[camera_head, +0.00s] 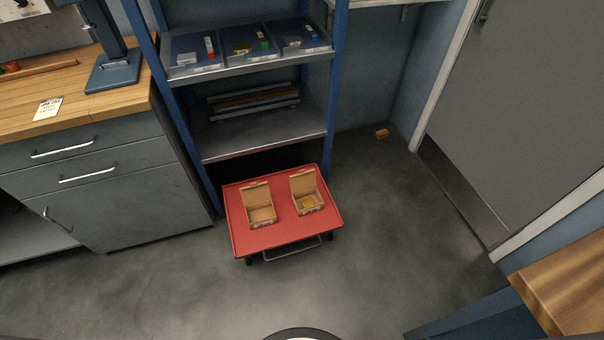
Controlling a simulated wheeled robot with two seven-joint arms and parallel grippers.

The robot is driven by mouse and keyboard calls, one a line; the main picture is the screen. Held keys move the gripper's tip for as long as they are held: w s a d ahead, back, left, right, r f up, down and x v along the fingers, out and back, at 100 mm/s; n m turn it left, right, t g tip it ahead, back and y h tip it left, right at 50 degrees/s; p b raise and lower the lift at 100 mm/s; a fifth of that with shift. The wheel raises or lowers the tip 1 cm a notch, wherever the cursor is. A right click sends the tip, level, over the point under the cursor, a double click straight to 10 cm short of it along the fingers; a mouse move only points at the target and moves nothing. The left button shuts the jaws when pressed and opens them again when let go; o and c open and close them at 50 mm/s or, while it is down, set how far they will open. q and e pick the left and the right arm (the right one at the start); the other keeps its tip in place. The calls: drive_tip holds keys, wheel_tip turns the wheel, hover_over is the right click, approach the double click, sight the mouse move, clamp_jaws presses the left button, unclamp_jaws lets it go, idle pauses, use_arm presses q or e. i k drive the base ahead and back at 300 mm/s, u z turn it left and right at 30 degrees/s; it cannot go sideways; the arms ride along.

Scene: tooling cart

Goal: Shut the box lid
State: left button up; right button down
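Two small cardboard boxes stand side by side on a red cart top (285,237). The left box (261,214) has its lid (256,192) raised at the back, and its inside looks empty. The right box (308,202) also has its lid (303,181) raised, and something yellowish (309,203) lies inside it. Neither of my grippers shows in the head view, and nothing touches the boxes.
The cart stands low on the floor before a blue-framed shelf (266,133) holding bins. A wooden-topped cabinet (90,170) is at left, a grey door (525,110) at right. A wooden surface (570,290) is at lower right. Floor (400,230) right of the cart is clear.

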sight(303, 180)
drive_tip(key=u, duration=0.45)
drive_tip(key=i, duration=0.85)
drive_tip(key=u, duration=0.25)
